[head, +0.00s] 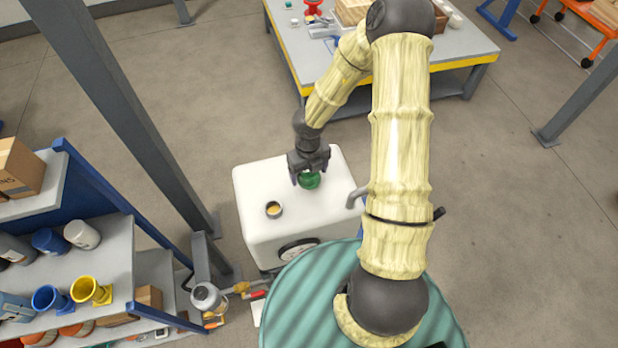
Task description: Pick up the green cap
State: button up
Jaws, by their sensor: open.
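The green cap (309,180) sits on the top of a white tank (262,220), near the middle of that top. My gripper (308,178) is directly over the cap, pointing down, with its fingers open on either side of it. The gripper body hides the far part of the cap. Whether the fingers touch the cap cannot be told from here.
A grey bent pipe (356,197) stands at the right. A shelf (103,262) with cups is at left, a steel post (137,125) nearby, and a workbench (345,75) behind.

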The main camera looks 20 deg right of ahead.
jog(key=c, duration=1.3)
jog(key=shift+o, duration=0.2)
notch_tip(320, 180, up, 10)
jog(key=shift+r+p, duration=0.1)
jog(key=shift+p, duration=0.3)
